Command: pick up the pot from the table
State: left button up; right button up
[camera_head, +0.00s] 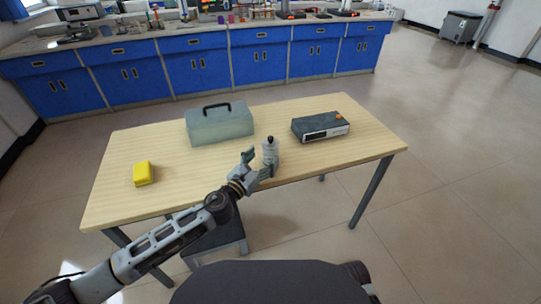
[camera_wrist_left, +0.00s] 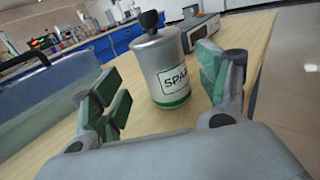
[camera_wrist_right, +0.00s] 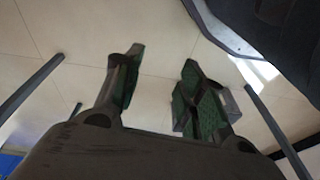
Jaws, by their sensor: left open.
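The pot (camera_head: 271,153) is a small grey-white canister with a dark knob, upright at the table's front edge. In the left wrist view the pot (camera_wrist_left: 166,75) shows a black knob, a label starting "SPA" and a green band near its base. My left gripper (camera_head: 259,163) is open at the pot's near left side. In the left wrist view its green-padded fingers stand either side of the pot, with a visible gap to each. My right gripper (camera_wrist_right: 160,85) shows only in its own wrist view, fingers apart and empty above the floor.
The wooden table (camera_head: 200,175) also bears a grey-green toolbox (camera_head: 219,126) behind the pot, a dark boxy device (camera_head: 320,127) to the right and a yellow block (camera_head: 144,173) at left. A grey stool (camera_head: 220,250) stands below the front edge. Blue cabinets (camera_head: 190,70) line the back.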

aim_at(266, 155)
pick_arm(q)
jog(key=shift+w, duration=0.1)
jog(key=shift+w+d+r, duration=0.15)
jog(key=shift+w+d, duration=0.35)
jog(key=shift+w, duration=0.1)
jog(key=shift+w+d+r, duration=0.15)
jog(key=shift+w+d, duration=0.35)
jog(key=shift+w, duration=0.1)
jog(key=shift+b+x, duration=0.4)
jog(key=shift+x, duration=0.6)
jog(key=c, duration=1.3)
